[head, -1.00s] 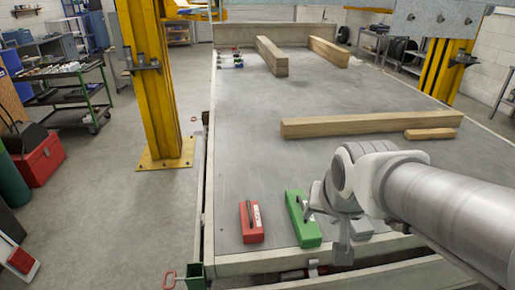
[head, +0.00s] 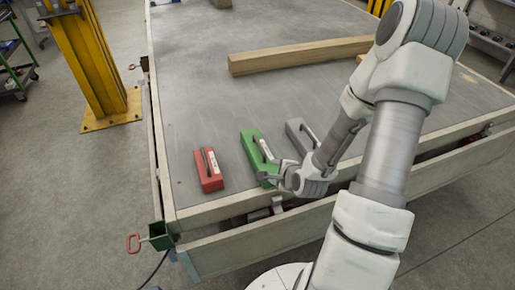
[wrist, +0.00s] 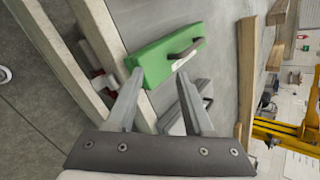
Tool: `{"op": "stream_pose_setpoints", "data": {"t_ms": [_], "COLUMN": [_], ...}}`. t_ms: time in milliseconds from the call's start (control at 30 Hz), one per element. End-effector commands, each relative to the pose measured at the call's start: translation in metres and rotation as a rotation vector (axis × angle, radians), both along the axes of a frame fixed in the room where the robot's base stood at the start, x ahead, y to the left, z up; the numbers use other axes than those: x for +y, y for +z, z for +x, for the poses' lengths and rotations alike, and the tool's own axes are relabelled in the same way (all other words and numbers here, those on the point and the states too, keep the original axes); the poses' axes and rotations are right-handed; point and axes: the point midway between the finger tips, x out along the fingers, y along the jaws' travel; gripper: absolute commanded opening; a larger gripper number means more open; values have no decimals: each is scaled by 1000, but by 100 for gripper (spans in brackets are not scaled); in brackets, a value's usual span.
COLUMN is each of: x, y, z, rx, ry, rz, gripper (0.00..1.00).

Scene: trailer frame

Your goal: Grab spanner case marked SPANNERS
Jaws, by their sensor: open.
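Three cases with dark handles lie on the trailer bed: a red one (head: 208,169), a green one (head: 250,146) and a grey one (head: 296,132). Each bears a pale label too small to read, so I cannot tell which is marked SPANNERS. My gripper (head: 268,178) is at the near end of the green case, low over the bed's front edge. In the wrist view the open fingers (wrist: 160,78) point at the green case (wrist: 155,62), with nothing between them. The grey case (wrist: 176,125) shows partly behind the fingers.
A long wooden beam (head: 290,58) lies across the bed behind the cases. The trailer's front rail (head: 230,207) runs just under my gripper. A yellow post (head: 88,65) stands to the left. The bed between cases and beam is clear.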

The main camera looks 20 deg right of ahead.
Motion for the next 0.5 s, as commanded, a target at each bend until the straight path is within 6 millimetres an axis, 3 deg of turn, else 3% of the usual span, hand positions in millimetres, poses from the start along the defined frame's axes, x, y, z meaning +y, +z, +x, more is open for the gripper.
{"op": "stream_pose_setpoints", "data": {"t_ms": [100,300,500], "x": [7,8,2], "y": [-14,-11,-4], "z": [1,6,9], "rx": [-88,-246,-341], "ry": [-178,-438,-573], "rz": [236,572,746], "gripper": [52,52,52]}}
